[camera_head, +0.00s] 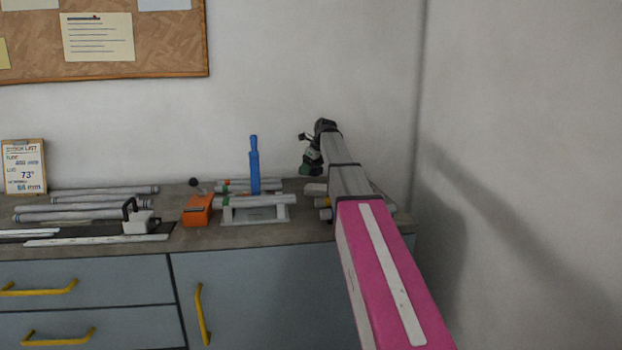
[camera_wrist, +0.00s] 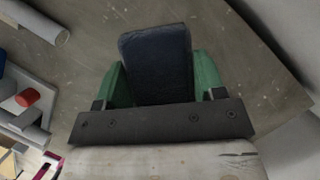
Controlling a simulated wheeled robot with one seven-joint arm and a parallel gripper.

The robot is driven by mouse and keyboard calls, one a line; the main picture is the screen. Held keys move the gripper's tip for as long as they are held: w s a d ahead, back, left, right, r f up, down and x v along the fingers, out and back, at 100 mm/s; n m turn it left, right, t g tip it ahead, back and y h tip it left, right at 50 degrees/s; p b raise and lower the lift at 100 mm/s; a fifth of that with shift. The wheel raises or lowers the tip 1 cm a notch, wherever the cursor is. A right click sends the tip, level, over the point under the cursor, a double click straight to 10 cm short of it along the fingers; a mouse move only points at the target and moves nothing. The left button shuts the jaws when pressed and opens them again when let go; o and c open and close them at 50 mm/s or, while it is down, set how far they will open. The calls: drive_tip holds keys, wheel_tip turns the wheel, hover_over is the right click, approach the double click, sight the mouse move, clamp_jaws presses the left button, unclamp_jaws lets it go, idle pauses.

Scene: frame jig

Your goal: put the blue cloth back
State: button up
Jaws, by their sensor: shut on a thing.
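The blue cloth (camera_wrist: 157,58) shows in the wrist view as a dark navy, flat, folded-looking block. My gripper (camera_wrist: 160,78) is shut on it, with a green finger on each side. Bare worktop shows around the cloth; I cannot tell whether the cloth touches it. In the head view my gripper (camera_head: 311,168) points down over the back right part of the bench, near the wall. The cloth cannot be made out there.
The grey worktop (camera_head: 225,238) holds a white frame jig (camera_head: 255,216) with a tube, a blue upright tool (camera_head: 254,165), an orange block (camera_head: 197,210) and several tubes (camera_head: 95,207) at left. A stock list board (camera_head: 24,167) stands at the far left. Walls close the back and right.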

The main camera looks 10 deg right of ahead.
sight(311, 176)
drive_tip(key=shift+f, duration=1.85)
drive_tip(key=shift+f, duration=0.15)
drive_tip(key=o, duration=0.9)
drive_tip(key=shift+c, duration=0.2)
drive_tip(key=v, duration=1.2)
drive_tip(key=shift+s, duration=0.1)
